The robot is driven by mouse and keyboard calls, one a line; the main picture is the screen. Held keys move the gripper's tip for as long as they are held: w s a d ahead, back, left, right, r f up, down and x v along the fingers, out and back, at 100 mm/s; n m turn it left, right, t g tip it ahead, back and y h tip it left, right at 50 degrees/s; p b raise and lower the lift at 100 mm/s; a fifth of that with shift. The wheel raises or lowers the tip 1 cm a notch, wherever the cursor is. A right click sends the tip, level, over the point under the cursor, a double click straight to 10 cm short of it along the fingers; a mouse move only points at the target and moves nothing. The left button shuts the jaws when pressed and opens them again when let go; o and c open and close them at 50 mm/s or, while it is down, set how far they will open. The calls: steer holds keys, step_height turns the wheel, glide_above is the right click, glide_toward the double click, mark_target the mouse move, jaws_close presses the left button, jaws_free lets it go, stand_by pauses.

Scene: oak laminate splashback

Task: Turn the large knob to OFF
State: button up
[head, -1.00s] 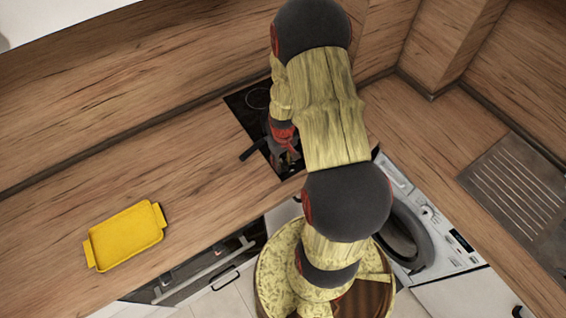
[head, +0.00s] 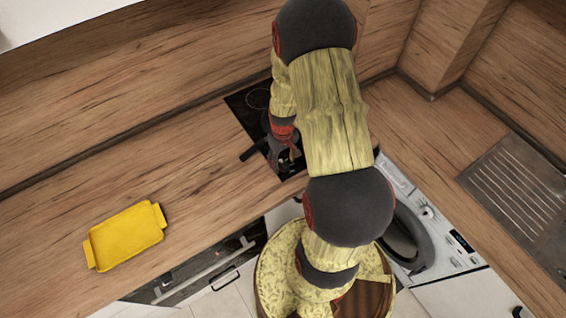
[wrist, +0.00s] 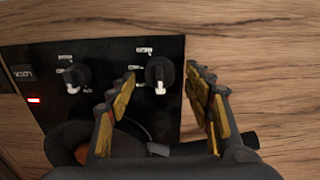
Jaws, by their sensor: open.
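A black control panel (wrist: 112,55) fills the upper left of the wrist view, with two dark knobs on it. The right knob (wrist: 158,72) looks slightly larger and sits between my fingertips in the picture. The left knob (wrist: 75,75) is outside the fingers. Small pale labels surround both knobs, too small to read. My gripper (wrist: 161,73) is open, one finger on each side of the right knob; whether either touches it I cannot tell. In the head view my gripper (head: 287,158) is over the hob, and my arm hides much there.
A black hob (head: 240,103) is set in the wooden counter. A yellow tray (head: 125,237) stands at left with clear counter around it.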

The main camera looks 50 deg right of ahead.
mark_target(283, 163)
step_height(283, 163, up, 10)
steer(key=shift+r, duration=0.2)
stand_by(0.4)
steer(key=s+a+r+n+t+b, duration=0.1)
steer(key=s+a+r+b, duration=0.3)
steer(key=a, duration=0.7)
steer(key=s+a+r+n+t+b, duration=0.1)
steer(key=s+a+r+t+b, duration=0.2)
steer(key=a+r+b, duration=0.6)
step_height(283, 163, up, 2)
steer(key=a+t, duration=0.1)
steer(key=a, duration=0.2)
steer(key=shift+s+r+n+t, duration=0.25)
steer(key=shift+s+n+t, duration=0.05)
steer(key=shift+s, duration=0.05)
